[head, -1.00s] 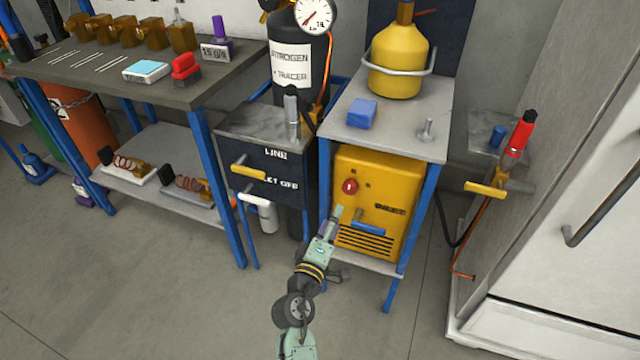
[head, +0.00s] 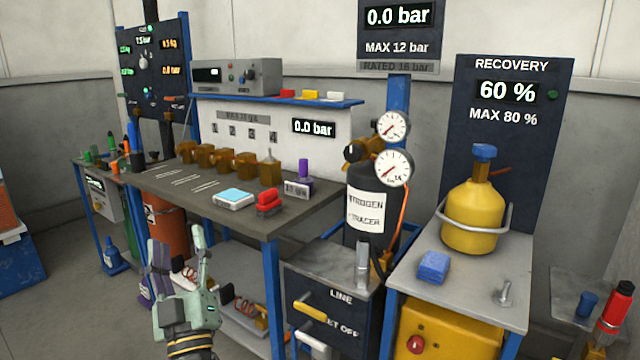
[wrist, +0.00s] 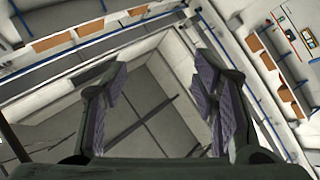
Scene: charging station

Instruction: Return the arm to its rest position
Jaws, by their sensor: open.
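My gripper (head: 178,262) is raised in front of the workbench in the head view, at the lower left of centre. Its fingers point up and stand apart, with nothing between them. In the wrist view the two padded fingers (wrist: 158,105) are also spread and empty, with the room's walls and shelving beyond them. The gripper hides part of the bench's lower shelf and the things on it.
To the right stand a gauge-topped nitrogen cylinder (head: 368,220) and a yellow recovery cylinder (head: 472,217) on a cart. Open floor (head: 85,325) lies at left.

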